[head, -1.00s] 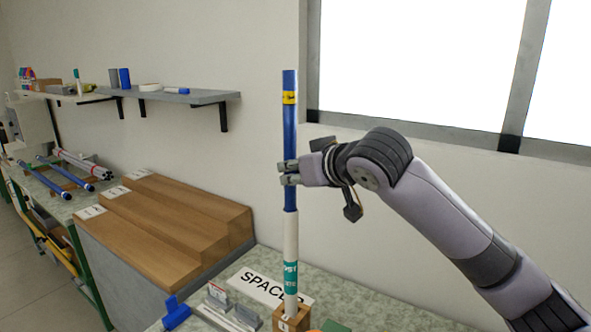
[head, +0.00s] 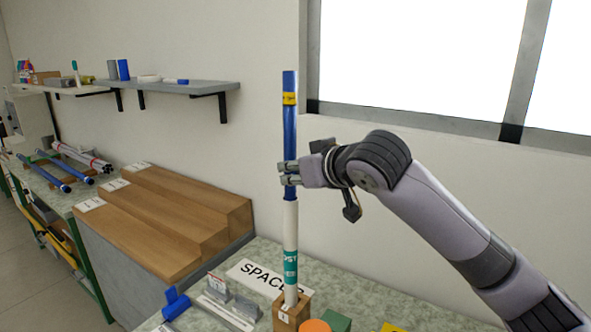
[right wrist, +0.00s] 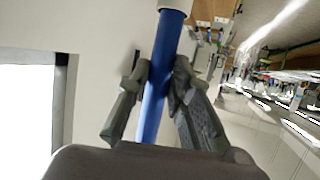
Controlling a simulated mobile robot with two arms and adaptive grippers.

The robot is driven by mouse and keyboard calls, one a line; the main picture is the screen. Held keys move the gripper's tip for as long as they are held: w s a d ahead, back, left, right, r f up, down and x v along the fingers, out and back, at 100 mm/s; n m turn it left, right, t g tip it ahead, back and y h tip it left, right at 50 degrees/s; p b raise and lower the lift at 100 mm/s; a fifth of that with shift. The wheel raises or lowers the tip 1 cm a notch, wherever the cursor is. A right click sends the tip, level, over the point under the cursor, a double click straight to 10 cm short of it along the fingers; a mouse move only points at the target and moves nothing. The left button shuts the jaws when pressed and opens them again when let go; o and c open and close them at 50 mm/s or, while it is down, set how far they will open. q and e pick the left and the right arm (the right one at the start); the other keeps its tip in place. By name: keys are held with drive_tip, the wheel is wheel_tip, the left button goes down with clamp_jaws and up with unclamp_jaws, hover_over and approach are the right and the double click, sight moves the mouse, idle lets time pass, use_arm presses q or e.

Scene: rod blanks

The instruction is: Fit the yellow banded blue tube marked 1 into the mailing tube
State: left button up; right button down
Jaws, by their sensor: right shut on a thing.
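The blue tube (head: 289,130) with a yellow band stands upright in the head view. My right gripper (head: 290,173) is shut on it below the band. The white mailing tube (head: 290,225) with a teal label stands upright in a wooden block (head: 291,312), directly below the blue tube. The blue tube's lower end meets the mailing tube's mouth; how far it is inside is hidden. In the right wrist view the fingers (right wrist: 160,85) close on the blue tube (right wrist: 162,60), with the white tube's rim (right wrist: 175,4) at the top edge. My left gripper is not in view.
A wooden stepped block (head: 170,225) stands to the left. A SPACER sign (head: 265,277), a blue clamp-like thing (head: 174,303), an orange round thing (head: 314,326) and a green block (head: 337,321) lie around the mailing tube. More blue tubes (head: 48,172) lie on the far left bench.

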sight(293, 193)
drive_tip(key=shift+f+b, duration=1)
drive_tip(key=shift+f, duration=1.15)
drive_tip(key=c, duration=1.8)
unclamp_jaws()
drive_tip(key=shift+s, duration=0.1)
drive_tip(key=o, duration=0.4)
drive_tip(key=shift+f, duration=0.15)
drive_tip(key=shift+o, duration=0.2)
drive_tip(key=shift+s+d, duration=0.1)
drive_tip(key=shift+s, duration=0.05)
drive_tip(key=v, duration=1.2)
drive_tip(key=shift+r, duration=0.25)
drive_tip(key=shift+w, duration=0.25)
